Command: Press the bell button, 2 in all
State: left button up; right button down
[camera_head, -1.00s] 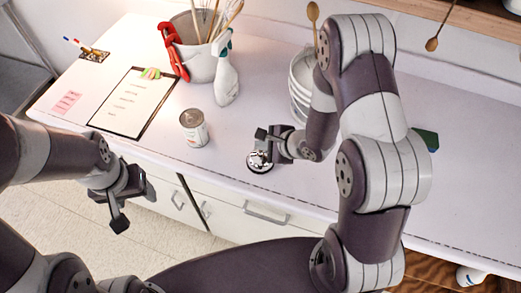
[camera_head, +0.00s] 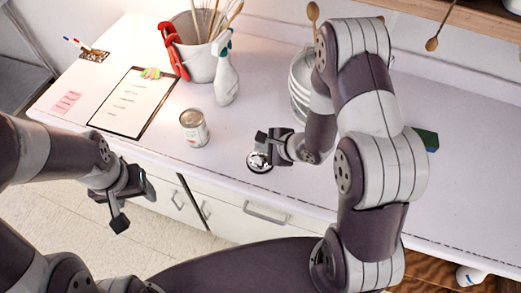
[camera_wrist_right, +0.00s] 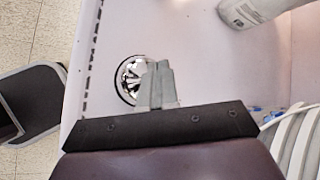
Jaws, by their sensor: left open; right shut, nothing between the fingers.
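The bell (camera_head: 259,162) is a small round silver piece with a dark rim, standing near the front edge of the white counter. In the right wrist view the bell (camera_wrist_right: 131,78) lies just beyond the fingertips, partly hidden by them. My right gripper (camera_head: 262,146) is shut and empty, over the bell. In the right wrist view its fingers (camera_wrist_right: 157,72) are together, overlapping the bell's right side; I cannot tell whether they touch it. My left gripper (camera_head: 120,205) is open and empty, in front of the counter, away from the bell.
A can (camera_head: 194,128) stands left of the bell. Behind it are a spray bottle (camera_head: 226,80), a bucket of utensils (camera_head: 196,58) and a clipboard (camera_head: 134,101). Stacked white dishes (camera_head: 301,82) stand behind my right arm. A green sponge-like block (camera_head: 428,139) lies at right.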

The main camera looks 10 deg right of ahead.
jog(key=shift+f, duration=0.35)
dwell(0.5)
jog(key=shift+r+p, duration=0.95)
jog(key=shift+p, duration=0.2)
jog(key=shift+r, duration=0.1)
notch_tip(320, 180, up, 5)
jog(key=p, duration=0.5)
jog(key=shift+p, duration=0.4)
dwell(1.5)
